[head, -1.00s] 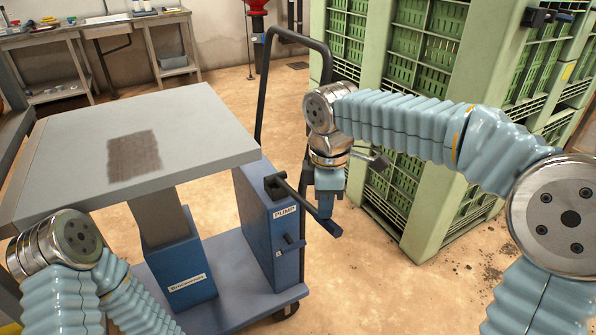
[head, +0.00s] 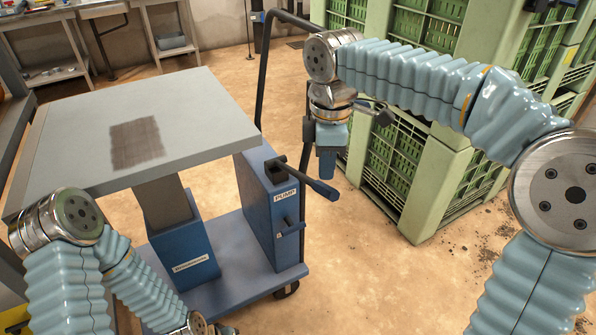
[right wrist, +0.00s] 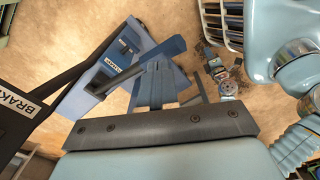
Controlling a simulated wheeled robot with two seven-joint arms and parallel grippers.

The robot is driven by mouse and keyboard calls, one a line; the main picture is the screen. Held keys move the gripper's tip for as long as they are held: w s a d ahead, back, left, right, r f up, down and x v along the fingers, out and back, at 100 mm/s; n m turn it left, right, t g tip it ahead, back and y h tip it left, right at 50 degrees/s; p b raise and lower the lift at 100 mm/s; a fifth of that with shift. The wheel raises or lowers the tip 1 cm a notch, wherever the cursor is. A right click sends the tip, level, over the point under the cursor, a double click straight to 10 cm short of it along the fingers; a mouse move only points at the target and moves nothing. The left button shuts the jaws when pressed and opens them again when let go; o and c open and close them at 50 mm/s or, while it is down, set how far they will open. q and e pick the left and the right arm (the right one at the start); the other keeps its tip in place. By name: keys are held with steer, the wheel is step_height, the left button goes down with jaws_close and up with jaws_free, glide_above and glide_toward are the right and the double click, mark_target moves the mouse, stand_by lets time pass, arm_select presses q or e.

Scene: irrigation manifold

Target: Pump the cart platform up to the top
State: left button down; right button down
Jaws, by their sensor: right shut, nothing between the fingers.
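The cart's grey platform (head: 190,110) stands raised above the blue base, on a grey mast (head: 165,203) that comes out of a blue sleeve (head: 185,255). The blue pump box (head: 262,205), labelled PUMP, stands at the cart's right side. Its dark pump lever (head: 312,184) points right and slopes slightly down; it also shows in the right wrist view (right wrist: 150,62). My right gripper (head: 326,172) is shut and empty, pointing down at the lever's outer end. I cannot tell whether it touches the lever. My left gripper is outside the frames; only its arm shows.
The cart's black push handle (head: 262,75) rises behind the pump box, with a BRAKE label in the right wrist view (right wrist: 20,105). Green crates (head: 430,175) stand close behind my right arm. A workbench (head: 90,30) is at the back left.

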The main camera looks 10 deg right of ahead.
mark_target(325, 185)
step_height(325, 185, down, 13)
steer(key=b, duration=0.9)
step_height(325, 185, up, 9)
steer(key=p, duration=0.9)
steer(key=shift+r+p, duration=0.1)
steer(key=shift+p, duration=0.25)
step_height(325, 185, up, 3)
steer(key=shift+r, duration=0.6)
steer(key=shift+r, duration=0.1)
step_height(325, 185, up, 5)
steer(key=shift+f, duration=0.1)
